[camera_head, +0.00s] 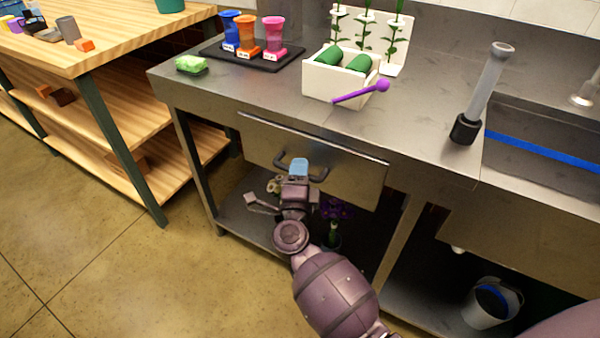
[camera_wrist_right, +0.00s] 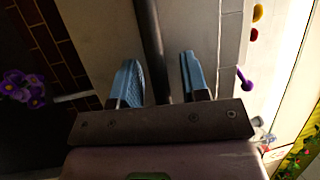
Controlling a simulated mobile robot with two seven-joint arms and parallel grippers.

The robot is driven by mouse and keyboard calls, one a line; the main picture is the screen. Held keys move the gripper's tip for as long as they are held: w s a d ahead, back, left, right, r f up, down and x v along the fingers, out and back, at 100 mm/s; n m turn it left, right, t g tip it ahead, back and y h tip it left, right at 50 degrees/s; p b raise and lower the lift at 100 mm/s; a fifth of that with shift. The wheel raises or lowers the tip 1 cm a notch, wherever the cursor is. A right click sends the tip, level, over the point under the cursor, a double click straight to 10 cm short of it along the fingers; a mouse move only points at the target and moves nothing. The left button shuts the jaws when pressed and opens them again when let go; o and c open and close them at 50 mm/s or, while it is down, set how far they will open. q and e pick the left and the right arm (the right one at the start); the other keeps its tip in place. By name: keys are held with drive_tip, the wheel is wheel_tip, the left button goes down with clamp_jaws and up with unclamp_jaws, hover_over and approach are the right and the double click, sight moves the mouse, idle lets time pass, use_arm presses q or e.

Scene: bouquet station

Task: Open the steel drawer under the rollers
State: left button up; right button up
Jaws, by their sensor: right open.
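The steel drawer (camera_head: 352,177) sits under the worktop, below a white box with green rollers (camera_head: 358,62). Its front looks flush and shut. A dark bar handle (camera_head: 318,173) is fixed across the drawer front. My right gripper (camera_head: 299,167) is at the handle's middle, its blue fingers covering part of it. In the right wrist view the gripper (camera_wrist_right: 162,80) is open, with the dark handle bar (camera_wrist_right: 152,45) running between the two fingers, with gaps on both sides. My left gripper is not in view.
A lower shelf (camera_head: 240,215) holds purple flowers (camera_head: 335,209). A wooden bench (camera_head: 120,42) stands left. Floor in front is clear.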

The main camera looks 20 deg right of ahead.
clamp_jaws()
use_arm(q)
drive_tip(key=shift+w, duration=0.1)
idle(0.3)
